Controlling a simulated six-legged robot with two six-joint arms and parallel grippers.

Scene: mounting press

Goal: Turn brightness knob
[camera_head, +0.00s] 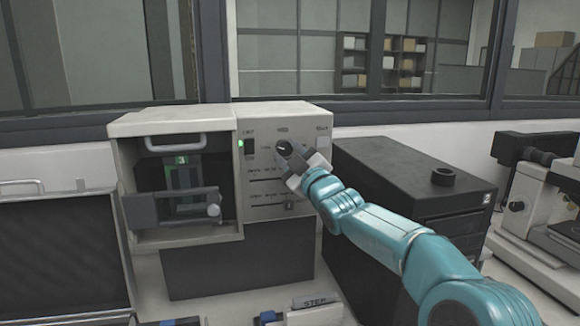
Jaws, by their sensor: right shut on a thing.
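The brightness knob (284,147) is a dark round dial with a light mark, on the front panel of the beige mounting press (217,122). My right gripper (293,163) is at the panel, shut on the knob, and its grey fingers cover the knob's lower right part. The teal right arm comes in from the lower right. A green light (241,144) is lit by the switch left of the knob. My left gripper is not in view.
A black box (390,190) with a dark ring (443,176) on top stands right of the press. A microscope-like device (540,200) is at the far right. A dark-fronted unit (60,250) is at the left.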

